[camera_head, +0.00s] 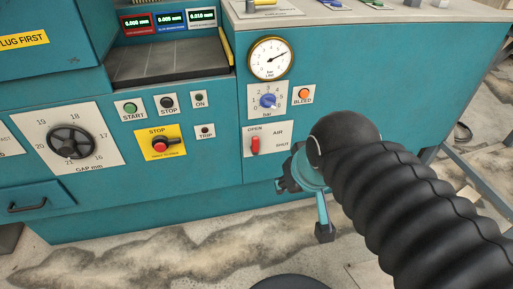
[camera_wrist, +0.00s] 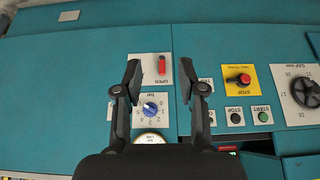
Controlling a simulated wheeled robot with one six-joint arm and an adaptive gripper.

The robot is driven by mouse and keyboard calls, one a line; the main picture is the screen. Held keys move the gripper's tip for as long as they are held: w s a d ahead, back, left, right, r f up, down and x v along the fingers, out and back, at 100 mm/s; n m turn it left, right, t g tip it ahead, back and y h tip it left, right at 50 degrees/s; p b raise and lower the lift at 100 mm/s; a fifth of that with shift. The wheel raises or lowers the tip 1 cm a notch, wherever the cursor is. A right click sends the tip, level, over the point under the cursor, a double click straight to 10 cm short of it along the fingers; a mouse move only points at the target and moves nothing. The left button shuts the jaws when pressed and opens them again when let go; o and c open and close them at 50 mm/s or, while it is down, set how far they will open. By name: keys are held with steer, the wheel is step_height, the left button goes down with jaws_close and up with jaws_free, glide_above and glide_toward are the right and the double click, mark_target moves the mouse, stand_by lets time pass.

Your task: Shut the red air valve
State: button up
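The red air valve (camera_head: 255,145) is a small lever on a white plate on the teal machine front. Its lever stands upright, with OPEN at the upper left of the plate, AIR at the right and SHUT at the lower right. It also shows upside down in the wrist view, as a red lever (camera_wrist: 162,66). My gripper (camera_wrist: 160,74) is open and empty, its two dark fingers spread to either side of the lever's place in that view. It looks apart from the panel. In the head view my gripper is right of the valve, partly hidden by my arm.
Above the valve are the blue bar knob (camera_head: 268,101), the orange BLEED button (camera_head: 304,94) and a round gauge (camera_head: 270,58). Left are a red STOP switch (camera_head: 160,146) on yellow and a black GAP handwheel (camera_head: 71,141).

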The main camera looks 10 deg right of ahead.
steer(key=c, duration=0.4)
steer(key=shift+a+f, duration=0.2)
steer(key=shift+a, duration=0.05)
jaws_close()
steer(key=w+a+f+n+g+h+b, duration=0.25)
steer(key=w+a+f, duration=0.3)
steer(key=w, duration=0.35)
steer(key=w+a+f+n+g+h+b, duration=0.1)
steer(key=w+a+f+b, duration=0.2)
steer(key=w+a+f, duration=0.4)
steer(key=w+r+m+t+h, duration=0.2)
steer(key=w+r+m, duration=0.2)
steer(key=w, duration=0.7)
steer(key=shift+w+d+r+m+b, duration=0.15)
steer(key=shift+d+r+m+b, duration=0.1)
steer(key=shift+d+m+b, duration=0.1)
steer(key=shift+t, duration=0.25)
